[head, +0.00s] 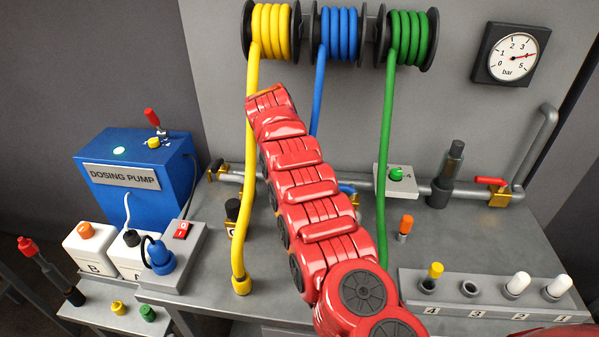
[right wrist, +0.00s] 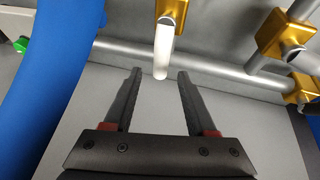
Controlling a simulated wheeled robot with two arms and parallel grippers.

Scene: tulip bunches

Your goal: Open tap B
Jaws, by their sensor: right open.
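In the right wrist view my right gripper (right wrist: 158,76) is open and empty. A white lever (right wrist: 162,50) on a brass valve (right wrist: 172,11) points down toward the gap between the fingers, just beyond the fingertips and apart from them. I cannot read any letter marking tap B. In the head view my red arm covers the middle of the pipe and hides the gripper. A tap with a red lever (head: 490,181) sits at the pipe's right end, a brass valve (head: 216,172) at its left, and a blue lever (head: 347,189) shows partly behind my arm. My left gripper is out of view.
A blue hose (right wrist: 38,100) runs close left of the fingers; more brass valves (right wrist: 268,34) are at right. The yellow hose (head: 245,190) and green hose (head: 386,150) hang either side of my arm. The dosing pump (head: 130,180) stands left, a numbered rack (head: 495,305) front right.

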